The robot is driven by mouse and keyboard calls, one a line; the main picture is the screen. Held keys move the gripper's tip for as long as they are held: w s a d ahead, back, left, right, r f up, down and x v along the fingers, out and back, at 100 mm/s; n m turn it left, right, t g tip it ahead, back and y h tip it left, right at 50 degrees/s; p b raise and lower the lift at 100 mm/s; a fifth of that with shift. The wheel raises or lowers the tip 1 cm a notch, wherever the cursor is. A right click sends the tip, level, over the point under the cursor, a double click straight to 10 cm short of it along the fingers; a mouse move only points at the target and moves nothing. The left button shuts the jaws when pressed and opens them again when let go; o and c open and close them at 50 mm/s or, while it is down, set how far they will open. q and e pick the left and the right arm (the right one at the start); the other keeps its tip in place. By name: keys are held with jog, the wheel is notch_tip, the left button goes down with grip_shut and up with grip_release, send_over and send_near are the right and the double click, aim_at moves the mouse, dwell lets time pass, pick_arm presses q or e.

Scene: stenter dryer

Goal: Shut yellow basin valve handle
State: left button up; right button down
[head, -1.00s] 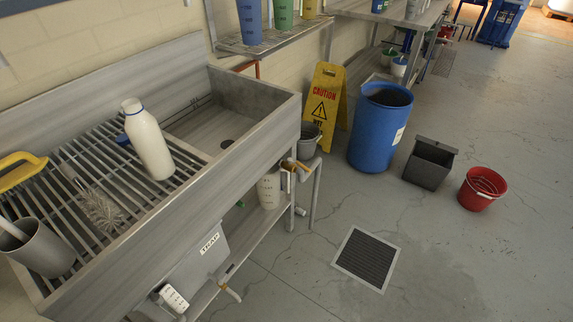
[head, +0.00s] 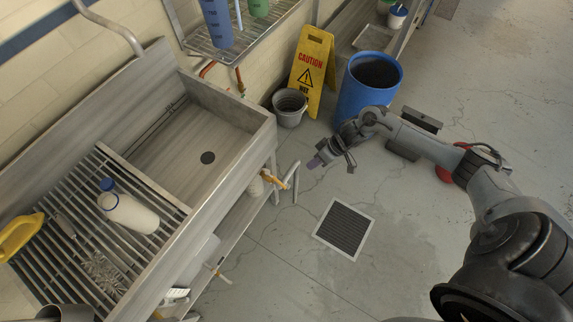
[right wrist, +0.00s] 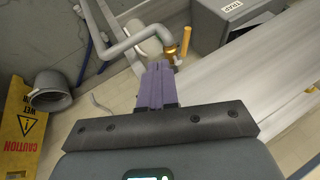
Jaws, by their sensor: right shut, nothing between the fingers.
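The yellow valve handle (head: 273,182) sticks out on the pipework under the basin's right end. In the right wrist view it is an upright yellow-orange lever (right wrist: 186,41) beside a brass fitting and a grey bent pipe. My right gripper (head: 316,163) is to the right of the handle in the head view, apart from it. In the right wrist view its purple fingers (right wrist: 158,72) are together and empty, just below and left of the lever in the picture. The metal basin (head: 190,150) stands at left. My left gripper is not in view.
A grey bent pipe (right wrist: 125,45) runs close to the valve. A grey bucket (head: 290,108), a yellow caution sign (head: 312,65) and a blue barrel (head: 366,95) stand behind my right gripper. A floor drain grate (head: 344,229) lies in open floor. A white bottle (head: 130,213) lies on the rack.

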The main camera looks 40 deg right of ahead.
aim_at(276, 180)
jog(key=w+a+f+b, duration=0.2)
jog(key=w+a+f, duration=0.2)
jog(key=a+f, duration=0.3)
jog(key=shift+a+f+b, duration=0.2)
jog(key=shift+a+b, duration=0.2)
jog(key=shift+a, duration=0.1)
dwell(0.5)
